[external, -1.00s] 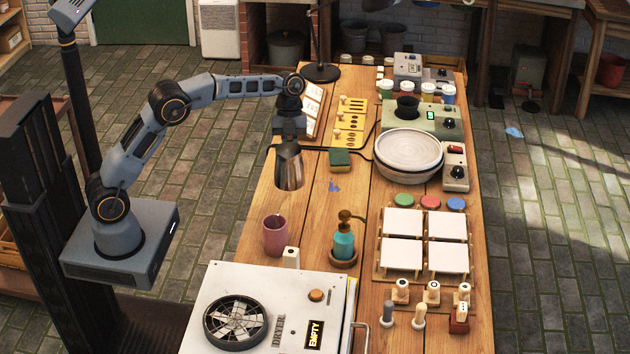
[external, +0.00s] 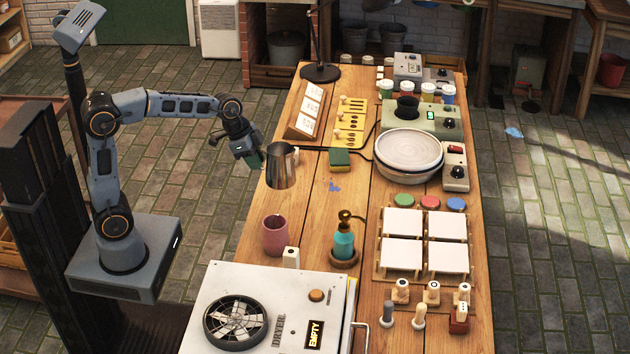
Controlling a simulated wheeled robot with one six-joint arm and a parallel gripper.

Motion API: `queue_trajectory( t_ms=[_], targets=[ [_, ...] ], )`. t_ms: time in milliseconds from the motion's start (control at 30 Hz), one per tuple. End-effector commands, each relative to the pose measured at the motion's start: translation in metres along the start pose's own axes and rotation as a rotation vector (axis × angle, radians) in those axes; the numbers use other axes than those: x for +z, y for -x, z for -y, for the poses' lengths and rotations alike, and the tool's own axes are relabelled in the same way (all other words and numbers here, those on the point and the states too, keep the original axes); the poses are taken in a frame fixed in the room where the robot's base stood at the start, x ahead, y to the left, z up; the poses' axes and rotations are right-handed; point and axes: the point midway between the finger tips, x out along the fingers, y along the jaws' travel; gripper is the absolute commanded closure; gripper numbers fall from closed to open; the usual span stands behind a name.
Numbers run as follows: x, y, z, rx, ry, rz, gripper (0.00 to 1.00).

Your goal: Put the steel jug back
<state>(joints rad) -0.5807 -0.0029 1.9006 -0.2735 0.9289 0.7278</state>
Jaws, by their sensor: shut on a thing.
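The steel jug (external: 281,168) is upright at the left edge of the wooden table (external: 300,215), behind the pink cup. My gripper (external: 261,161) is at the jug's left side and is shut on it, probably at the handle. The fingertips are small and partly hidden, so the exact hold is unclear. I cannot tell whether the jug's base touches the table or is slightly above it.
A pink cup (external: 275,235) and a teal pump bottle (external: 344,242) stand nearer the front. A green-yellow sponge (external: 339,163), a sloped card rack (external: 310,107) and a pale bowl (external: 408,152) are close by. Bare wood lies between jug and cup.

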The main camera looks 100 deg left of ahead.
Motion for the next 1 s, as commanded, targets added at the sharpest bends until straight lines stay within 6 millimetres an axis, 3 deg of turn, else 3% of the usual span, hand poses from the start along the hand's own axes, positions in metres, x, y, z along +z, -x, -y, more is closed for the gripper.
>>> queue_trajectory(
  t_ms=[433,700,1000],
  targets=[
    [-0.061,-0.073,0.04,-0.005,0.018,0.003,1.0],
    [-0.071,-0.119,0.053,-0.006,0.017,0.001,1.0],
    [-0.075,-0.133,0.058,-0.007,0.017,-0.001,1.0]
  ],
)
